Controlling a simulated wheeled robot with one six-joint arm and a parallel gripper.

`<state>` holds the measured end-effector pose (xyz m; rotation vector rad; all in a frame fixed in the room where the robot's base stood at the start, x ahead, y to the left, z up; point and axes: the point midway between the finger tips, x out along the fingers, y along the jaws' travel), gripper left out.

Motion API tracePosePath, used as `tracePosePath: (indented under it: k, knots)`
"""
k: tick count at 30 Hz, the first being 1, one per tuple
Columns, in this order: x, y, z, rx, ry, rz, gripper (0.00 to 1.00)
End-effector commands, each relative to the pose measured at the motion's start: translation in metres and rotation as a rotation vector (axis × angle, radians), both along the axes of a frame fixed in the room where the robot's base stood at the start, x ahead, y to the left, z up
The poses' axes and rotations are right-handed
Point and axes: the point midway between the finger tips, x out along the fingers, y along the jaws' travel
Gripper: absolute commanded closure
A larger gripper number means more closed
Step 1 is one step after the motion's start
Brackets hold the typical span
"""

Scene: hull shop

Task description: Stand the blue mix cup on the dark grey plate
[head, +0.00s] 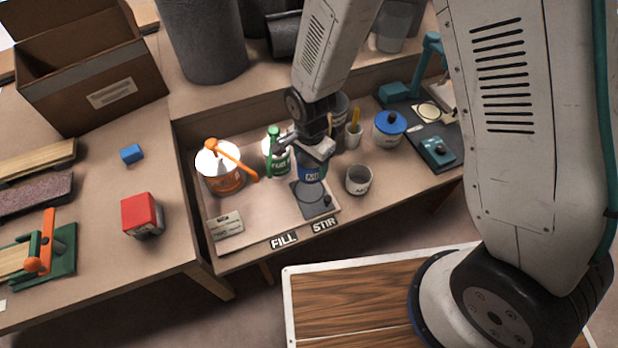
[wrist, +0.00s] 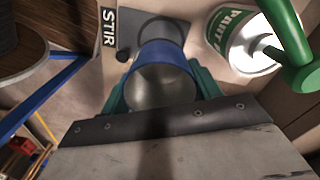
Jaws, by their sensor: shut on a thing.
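The blue mix cup (head: 311,172) is upright in my gripper (head: 316,150), with its open top towards the wrist camera. In the wrist view the cup (wrist: 162,75) sits between the two green fingers of my gripper (wrist: 162,92), which are shut on its sides. The dark grey plate (head: 315,200) lies on the bench by the STIR label, just below and in front of the cup in the head view. In the wrist view part of the plate (wrist: 128,30) shows beyond the cup. I cannot tell whether the cup's base touches the plate.
An orange-handled paint can (head: 220,178) and a green-handled can (head: 277,160) stand left of the cup. A grey cup (head: 358,180) stands close on the right. A blue-lidded pot (head: 389,128) is further right. The FILL label (head: 284,241) marks the bench's front edge.

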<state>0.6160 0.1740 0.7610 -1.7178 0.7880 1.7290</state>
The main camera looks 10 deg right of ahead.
Motion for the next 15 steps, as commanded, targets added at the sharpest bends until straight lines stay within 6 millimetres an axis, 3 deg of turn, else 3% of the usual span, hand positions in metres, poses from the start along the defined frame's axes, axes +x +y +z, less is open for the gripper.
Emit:
tracePosePath:
  k: [3, 15]
  knots:
    - [-0.001, 0.001, -0.024, -0.003, 0.004, 0.003, 0.64]
    - [0.000, 0.000, -0.073, -0.001, 0.003, 0.003, 0.64]
